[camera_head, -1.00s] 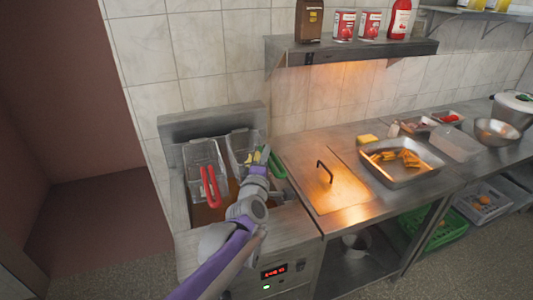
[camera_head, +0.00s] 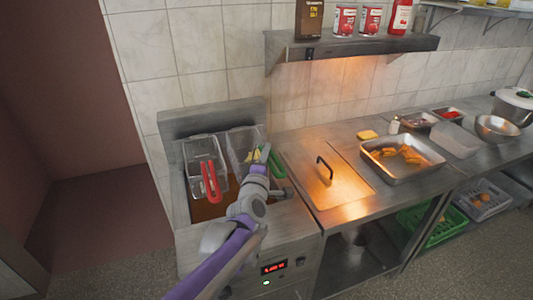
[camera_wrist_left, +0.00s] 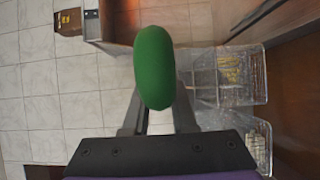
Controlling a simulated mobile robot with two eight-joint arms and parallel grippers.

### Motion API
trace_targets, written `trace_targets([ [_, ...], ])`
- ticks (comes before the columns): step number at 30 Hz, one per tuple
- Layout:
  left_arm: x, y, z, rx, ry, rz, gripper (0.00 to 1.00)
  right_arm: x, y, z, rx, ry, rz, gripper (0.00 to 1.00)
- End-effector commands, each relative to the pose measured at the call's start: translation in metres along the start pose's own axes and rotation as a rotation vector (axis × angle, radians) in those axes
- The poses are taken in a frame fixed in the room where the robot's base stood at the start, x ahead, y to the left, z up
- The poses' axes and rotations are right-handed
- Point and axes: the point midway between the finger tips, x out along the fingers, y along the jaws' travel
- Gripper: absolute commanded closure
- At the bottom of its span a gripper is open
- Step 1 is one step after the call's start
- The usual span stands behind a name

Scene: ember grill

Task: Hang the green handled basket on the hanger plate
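The green-handled basket (camera_head: 238,143) is a wire basket with yellow food in it, at the right side of the fryer. Its green handle (camera_head: 275,164) points toward the front right. My left gripper (camera_head: 262,168) is at this handle. In the left wrist view the handle (camera_wrist_left: 154,65) sits between the two fingers, which close on its sides; the basket (camera_wrist_left: 240,75) shows to the right. The hanger plate seems to be the upright steel back (camera_head: 212,117) behind the fryer; its hooks are not clear. My right gripper is not in view.
A red-handled basket (camera_head: 204,153) stands close on the left in the fryer (camera_head: 205,212). A steel lid (camera_head: 345,190) with a black handle and a tray (camera_head: 412,172) of food lie on the counter to the right. A shelf (camera_head: 350,47) holds bottles and cans above.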

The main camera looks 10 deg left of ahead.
Motion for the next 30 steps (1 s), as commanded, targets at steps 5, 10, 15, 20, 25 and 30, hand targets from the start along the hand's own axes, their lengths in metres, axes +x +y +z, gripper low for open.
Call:
trace_targets([
  [5,0.000,0.001,0.000,-0.001,0.000,0.000,0.48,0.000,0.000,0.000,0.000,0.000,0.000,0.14],
  [10,0.000,0.000,0.000,-0.003,-0.001,-0.002,0.48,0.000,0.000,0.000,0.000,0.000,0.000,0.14],
  [15,-0.007,-0.001,0.000,-0.002,-0.001,-0.002,0.48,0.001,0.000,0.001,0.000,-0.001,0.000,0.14],
  [20,-0.031,-0.002,0.000,-0.004,-0.001,-0.002,0.48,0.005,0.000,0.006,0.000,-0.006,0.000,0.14],
  [25,-0.064,-0.002,0.000,-0.002,-0.001,-0.002,0.48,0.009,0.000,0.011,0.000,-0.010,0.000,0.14],
  [30,-0.090,-0.001,0.000,-0.001,-0.001,-0.001,0.48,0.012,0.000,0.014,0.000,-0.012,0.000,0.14],
])
